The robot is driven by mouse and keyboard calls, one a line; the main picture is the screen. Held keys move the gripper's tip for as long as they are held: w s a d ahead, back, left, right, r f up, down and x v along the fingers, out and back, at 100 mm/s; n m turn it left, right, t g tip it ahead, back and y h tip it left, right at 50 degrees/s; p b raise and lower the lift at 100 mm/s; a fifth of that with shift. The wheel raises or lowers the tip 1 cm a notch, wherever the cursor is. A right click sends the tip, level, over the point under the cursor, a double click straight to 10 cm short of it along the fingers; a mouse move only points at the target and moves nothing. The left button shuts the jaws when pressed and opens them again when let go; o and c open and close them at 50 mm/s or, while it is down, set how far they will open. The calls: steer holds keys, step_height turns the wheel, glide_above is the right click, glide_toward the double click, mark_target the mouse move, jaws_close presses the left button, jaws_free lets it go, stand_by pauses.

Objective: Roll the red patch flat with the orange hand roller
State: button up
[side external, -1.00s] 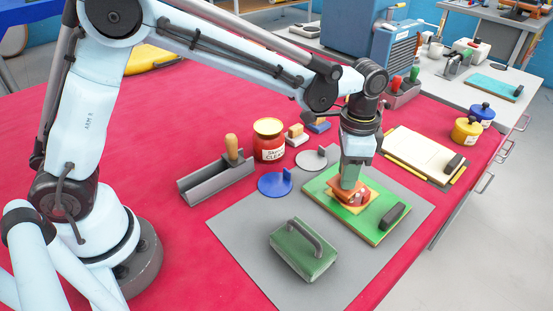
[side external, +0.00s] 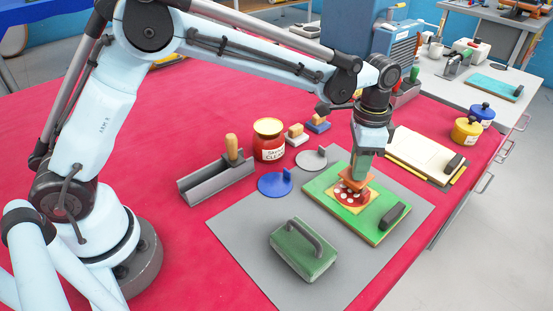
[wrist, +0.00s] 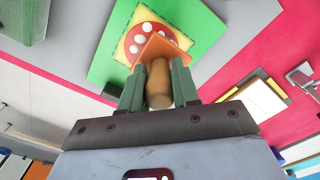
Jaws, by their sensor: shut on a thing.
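The red patch (side external: 348,197) is round with several white spots, on a yellow square on a green board (side external: 325,194). It also shows in the wrist view (wrist: 134,36), partly covered. My gripper (side external: 359,172) is shut on the tan handle (wrist: 160,88) of the orange hand roller (side external: 355,181). The roller's orange front (wrist: 161,48) overlaps the patch edge nearest my gripper in the wrist view. In the side view it is over the patch's far part. I cannot tell whether it touches the patch.
A black-handled block (side external: 394,215) lies on the board's right end. A green block with a grey handle (side external: 302,250) stands in front on the grey mat (side external: 250,236). A blue disc (side external: 274,184), a grey disc (side external: 310,160), a red jar (side external: 268,140) and a grey trough (side external: 215,182) are left.

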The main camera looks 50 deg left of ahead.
steer(key=shift+w, duration=0.95)
steer(key=shift+s, duration=3)
steer(key=shift+w, duration=3)
steer(key=shift+s, duration=0.15)
